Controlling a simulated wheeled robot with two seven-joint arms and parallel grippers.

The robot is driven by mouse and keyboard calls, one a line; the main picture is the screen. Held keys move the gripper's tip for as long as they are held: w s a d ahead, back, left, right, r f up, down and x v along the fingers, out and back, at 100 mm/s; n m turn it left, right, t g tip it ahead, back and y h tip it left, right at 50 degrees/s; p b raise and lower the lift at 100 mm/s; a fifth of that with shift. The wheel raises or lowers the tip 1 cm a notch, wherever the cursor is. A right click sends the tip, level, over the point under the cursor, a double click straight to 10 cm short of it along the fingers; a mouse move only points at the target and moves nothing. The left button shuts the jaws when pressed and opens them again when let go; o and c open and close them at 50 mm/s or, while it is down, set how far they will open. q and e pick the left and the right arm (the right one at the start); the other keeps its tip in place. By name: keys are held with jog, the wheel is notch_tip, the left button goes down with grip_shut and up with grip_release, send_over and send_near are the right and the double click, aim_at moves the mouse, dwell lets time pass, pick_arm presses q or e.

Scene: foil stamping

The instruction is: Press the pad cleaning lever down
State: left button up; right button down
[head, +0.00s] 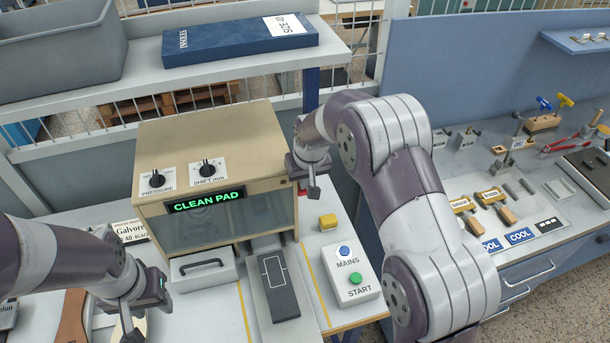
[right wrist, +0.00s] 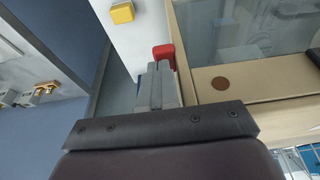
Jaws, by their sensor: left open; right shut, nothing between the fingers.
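The tan stamping machine (head: 235,135) stands in the middle of the head view, its green display (head: 205,200) reading CLEAN PAD. A red block-like end (right wrist: 163,50), probably the pad cleaning lever's knob, shows beside the machine in the right wrist view; the rest of the lever is hidden. My right gripper (head: 314,191) is shut and empty at the machine's right side. In the right wrist view its fingertips (right wrist: 158,68) are very close to the red end; I cannot tell whether they touch. My left gripper (head: 134,325) is open at the lower left, near the bench front.
A box with MAINS and START buttons (head: 352,277) and a yellow block (head: 328,221) sit right of the machine. A dark plate (head: 273,285) and a drawer-like handle (head: 202,266) are in front. A shelf (head: 240,62) hangs behind. A tool bench (head: 475,150) is at right.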

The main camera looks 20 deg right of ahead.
jog(key=shift+f, duration=0.15)
jog(key=shift+f+b, duration=0.25)
jog(key=shift+b, duration=0.2)
jog(key=f+t+b, duration=0.1)
jog(key=b, duration=0.2)
jog(key=f+t+b, duration=0.1)
jog(key=f+b, duration=0.1)
jog(key=b, duration=0.2)
jog(key=shift+s+f, duration=0.15)
jog(key=shift+s, duration=0.25)
jog(key=f+b, duration=0.1)
jog(key=f, duration=0.1)
jog(key=f+b, duration=0.2)
jog(key=shift+s, duration=0.4)
